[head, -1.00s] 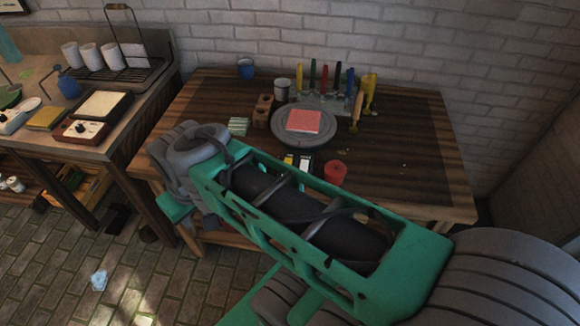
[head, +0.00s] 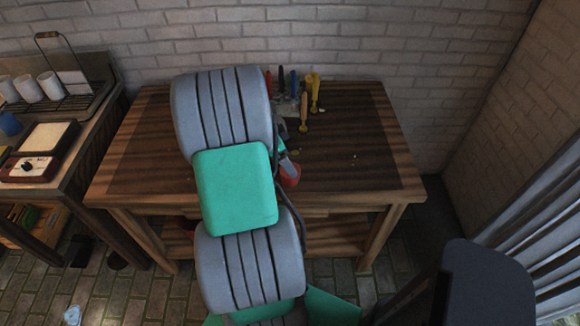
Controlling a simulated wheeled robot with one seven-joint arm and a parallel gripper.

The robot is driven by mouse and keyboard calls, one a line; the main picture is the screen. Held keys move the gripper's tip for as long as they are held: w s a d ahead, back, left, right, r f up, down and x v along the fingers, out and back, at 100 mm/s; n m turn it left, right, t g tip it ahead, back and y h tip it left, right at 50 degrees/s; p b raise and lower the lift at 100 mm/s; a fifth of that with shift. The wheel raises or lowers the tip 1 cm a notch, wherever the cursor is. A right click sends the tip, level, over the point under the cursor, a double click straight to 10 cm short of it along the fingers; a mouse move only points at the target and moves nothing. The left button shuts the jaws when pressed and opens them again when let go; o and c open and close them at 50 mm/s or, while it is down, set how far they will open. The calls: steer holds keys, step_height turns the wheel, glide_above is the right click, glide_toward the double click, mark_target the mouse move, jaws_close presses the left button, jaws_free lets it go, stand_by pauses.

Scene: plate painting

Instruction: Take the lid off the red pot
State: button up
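The red pot (head: 291,181) stands on the wooden table just right of my arm, and its left part is hidden behind the arm. A small pale piece lies across or in front of its upper left side; I cannot tell what it is. Whether the lid is on the pot is too small to tell. My arm reaches over the middle of the table and hides its own end.
The table (head: 355,165) is clear on its right side. Coloured tools stand in a row at the back, with a yellow one (head: 315,92) and a wooden-handled one (head: 304,112) at the right. White cups (head: 50,86) stand on the left bench. A brick wall closes the back.

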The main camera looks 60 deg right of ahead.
steer(key=p+x, duration=0.1)
steer(key=x, duration=0.3)
steer(key=shift+f, duration=0.15)
steer(key=shift+c, duration=0.2)
steer(key=shift+w, duration=0.1)
steer(key=c, duration=1.4)
